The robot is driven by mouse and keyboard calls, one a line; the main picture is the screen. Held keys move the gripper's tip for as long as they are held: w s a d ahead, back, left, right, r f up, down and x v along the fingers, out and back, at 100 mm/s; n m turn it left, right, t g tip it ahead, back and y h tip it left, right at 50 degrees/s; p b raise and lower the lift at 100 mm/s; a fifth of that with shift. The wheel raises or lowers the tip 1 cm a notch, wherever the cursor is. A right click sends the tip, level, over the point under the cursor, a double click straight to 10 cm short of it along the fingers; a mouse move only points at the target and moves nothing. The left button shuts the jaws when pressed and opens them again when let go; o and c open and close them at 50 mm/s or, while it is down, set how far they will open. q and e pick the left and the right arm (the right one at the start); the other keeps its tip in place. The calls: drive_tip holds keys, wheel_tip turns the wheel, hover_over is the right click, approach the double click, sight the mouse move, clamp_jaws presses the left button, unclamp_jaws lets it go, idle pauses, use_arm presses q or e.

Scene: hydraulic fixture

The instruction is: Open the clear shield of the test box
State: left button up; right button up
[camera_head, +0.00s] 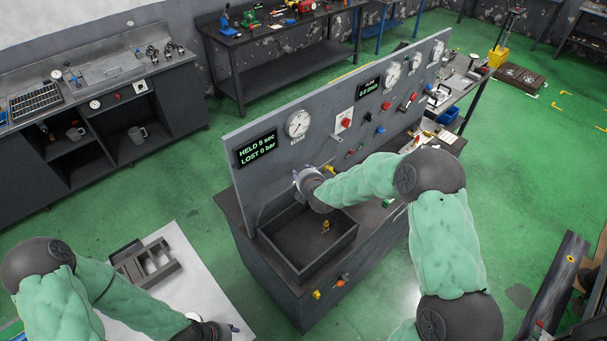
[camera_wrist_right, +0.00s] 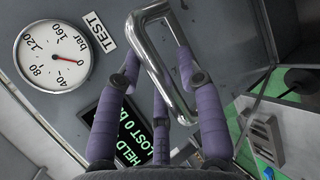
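The test box (camera_head: 340,243) is a dark open-topped tray on the bench front, with a small brass fitting (camera_head: 325,226) inside. I cannot make out the clear shield itself in the head view. My right gripper (camera_head: 300,180) is at the back left of the box, close to the panel. In the right wrist view a bent chrome handle (camera_wrist_right: 150,45) lies between the spread purple fingers of this gripper (camera_wrist_right: 158,68). The fingers look open around it; a firm hold does not show. My left gripper (camera_head: 222,330) is at the bottom edge, its fingers too small to read.
The grey panel (camera_head: 222,150) behind the box carries gauges, knobs and a display (camera_head: 257,149) reading "HELD 5 sec, LOST 0 bar". A pale table (camera_head: 185,250) with a grey slotted block (camera_head: 147,264) stands left. Green floor separates the surrounding benches.

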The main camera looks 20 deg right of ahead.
idle(0.4)
drive_tip(key=v, duration=1.2)
idle(0.4)
